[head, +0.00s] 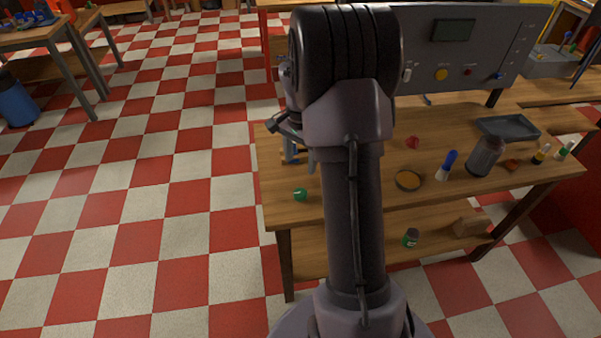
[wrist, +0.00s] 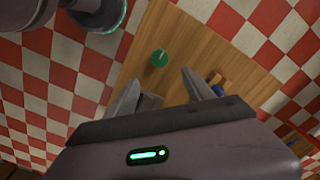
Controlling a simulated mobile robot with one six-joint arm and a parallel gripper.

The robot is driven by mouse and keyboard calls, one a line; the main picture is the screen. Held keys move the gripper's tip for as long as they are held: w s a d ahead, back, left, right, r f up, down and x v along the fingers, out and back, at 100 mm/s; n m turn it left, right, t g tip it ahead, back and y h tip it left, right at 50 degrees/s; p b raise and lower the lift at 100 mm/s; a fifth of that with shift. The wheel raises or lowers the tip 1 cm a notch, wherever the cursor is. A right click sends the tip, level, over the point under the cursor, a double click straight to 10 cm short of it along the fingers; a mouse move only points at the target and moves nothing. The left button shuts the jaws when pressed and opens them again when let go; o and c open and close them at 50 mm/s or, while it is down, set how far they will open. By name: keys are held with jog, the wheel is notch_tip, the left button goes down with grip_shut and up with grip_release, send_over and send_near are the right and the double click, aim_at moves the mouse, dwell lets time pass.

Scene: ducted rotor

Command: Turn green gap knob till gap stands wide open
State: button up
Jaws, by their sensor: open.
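The green knob (head: 300,194) is a small round piece at the front left corner of the wooden table in the head view. It also shows in the wrist view (wrist: 159,57), beyond my fingertips and apart from them. My gripper (wrist: 160,92) is open, with its two fingers spread and nothing seen between them. In the head view my arm hides most of the gripper and the table behind it. I cannot make out the gap or how wide it stands.
A grey panel (head: 475,45) with a screen and buttons stands at the back.

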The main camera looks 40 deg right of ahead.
notch_tip(320, 180, up, 4)
jog(key=shift+r+p, duration=0.15)
jog(key=shift+p, duration=0.25)
jog(key=s+a+r+n+t+b, duration=0.1)
jog(key=s+a+r+n+b, duration=0.2)
jog(key=a, duration=0.5)
jog(key=s+a+r+n+t+b, duration=0.1)
jog(key=a+r+n+t, duration=0.1)
jog(key=a+r, duration=0.55)
jog(key=s+a+f+n+t+y+b, duration=0.2)
jog(key=s+a+n, duration=0.4)
jog(key=s+a, duration=0.7)
jog(key=shift+s+a+f+n+t+b, duration=0.3)
jog(key=shift+s+a+f+t+b, duration=0.1)
jog(key=shift+a, duration=0.75)
